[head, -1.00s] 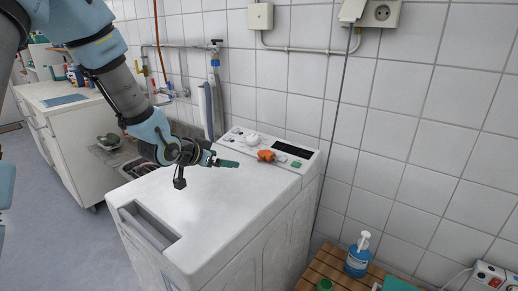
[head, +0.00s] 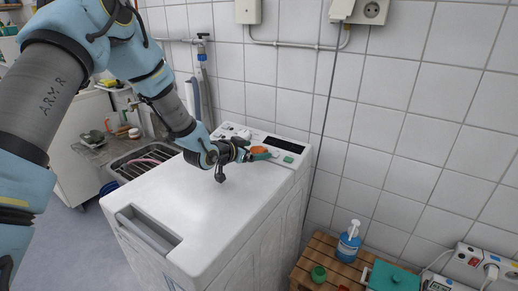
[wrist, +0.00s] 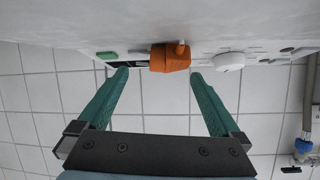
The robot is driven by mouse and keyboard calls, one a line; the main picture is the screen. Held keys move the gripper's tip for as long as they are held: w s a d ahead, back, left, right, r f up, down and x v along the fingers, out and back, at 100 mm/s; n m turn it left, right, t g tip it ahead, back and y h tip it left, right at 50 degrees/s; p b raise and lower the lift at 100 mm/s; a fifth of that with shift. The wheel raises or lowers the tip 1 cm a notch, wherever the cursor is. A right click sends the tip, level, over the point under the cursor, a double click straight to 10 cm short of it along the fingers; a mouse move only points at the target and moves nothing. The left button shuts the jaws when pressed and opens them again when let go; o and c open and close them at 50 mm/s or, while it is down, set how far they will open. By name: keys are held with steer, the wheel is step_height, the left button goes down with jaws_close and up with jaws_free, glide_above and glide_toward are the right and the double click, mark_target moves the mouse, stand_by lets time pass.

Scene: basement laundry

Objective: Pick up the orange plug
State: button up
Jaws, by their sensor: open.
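The orange plug (wrist: 170,58) lies on the washing machine's top near the control panel. In the head view the plug (head: 258,149) is partly hidden by my gripper (head: 262,155).
The white washing machine (head: 190,205) stands against the tiled wall, its top otherwise clear. A knob (wrist: 229,61) is right of the plug in the wrist view. A sink (head: 145,160) is at left. A wooden slatted stand with a soap bottle (head: 348,242) is at lower right.

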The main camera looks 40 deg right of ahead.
steer(key=shift+p+x, duration=0.3)
steer(key=shift+x, duration=1)
steer(key=shift+c, duration=0.2)
